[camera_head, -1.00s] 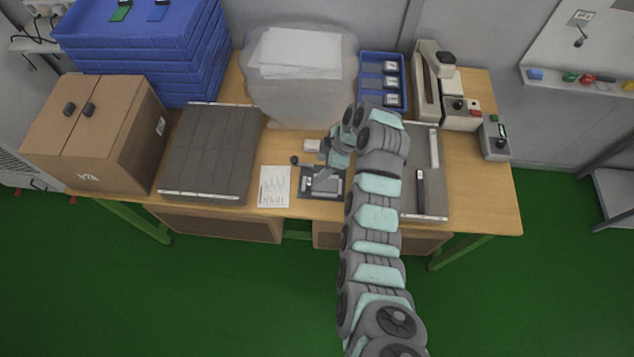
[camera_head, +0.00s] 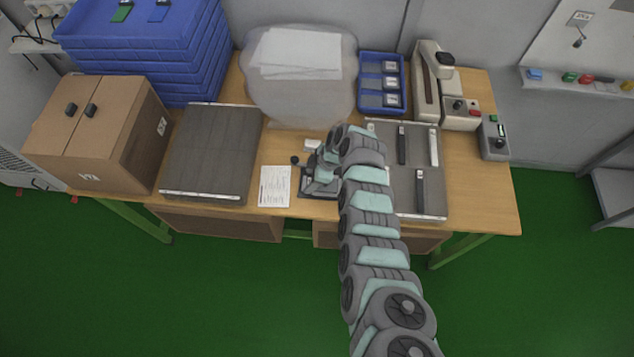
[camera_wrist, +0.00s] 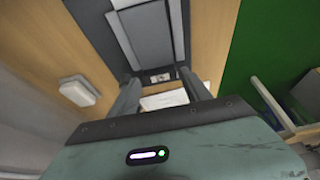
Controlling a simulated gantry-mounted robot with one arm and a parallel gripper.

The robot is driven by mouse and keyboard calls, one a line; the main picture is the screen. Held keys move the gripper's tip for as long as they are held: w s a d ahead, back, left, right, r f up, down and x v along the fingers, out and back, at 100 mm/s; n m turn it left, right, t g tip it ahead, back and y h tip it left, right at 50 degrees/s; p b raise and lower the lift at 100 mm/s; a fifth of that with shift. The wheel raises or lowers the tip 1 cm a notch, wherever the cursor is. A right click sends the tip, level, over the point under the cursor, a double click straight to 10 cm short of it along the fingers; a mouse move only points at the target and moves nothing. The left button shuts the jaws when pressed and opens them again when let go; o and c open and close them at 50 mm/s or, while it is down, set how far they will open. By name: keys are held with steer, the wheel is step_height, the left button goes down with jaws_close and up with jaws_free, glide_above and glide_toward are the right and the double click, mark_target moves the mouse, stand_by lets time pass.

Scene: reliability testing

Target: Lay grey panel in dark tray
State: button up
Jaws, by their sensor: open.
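A grey panel (camera_wrist: 149,28) lies in a dark fixture in the wrist view, ahead of my fingers. In the head view my arm partly covers this fixture (camera_head: 305,190) at the middle of the bench. My gripper (camera_wrist: 161,78) is open, its two fingers apart with nothing seen held between them. Two dark trays stand on the bench. The left tray (camera_head: 210,155) has a gridded grey surface. The right tray (camera_head: 425,205) holds upright-looking strips, two black and one white. I cannot tell from the pictures which tray is the task's dark tray.
A printed sheet (camera_head: 274,186) lies left of the fixture. A brown box (camera_head: 95,135) and stacked blue crates (camera_head: 150,50) stand at left. A covered bag with papers (camera_head: 300,75), a blue bin (camera_head: 381,108) and a benchtop device (camera_head: 430,85) line the back.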

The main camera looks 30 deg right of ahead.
steer(key=shift+a+f, duration=0.1)
steer(key=shift+f, duration=0.1)
jaws_close()
stand_by(0.6)
steer(key=shift+r, duration=0.15)
step_height(320, 180, up, 20)
steer(key=p, duration=0.4)
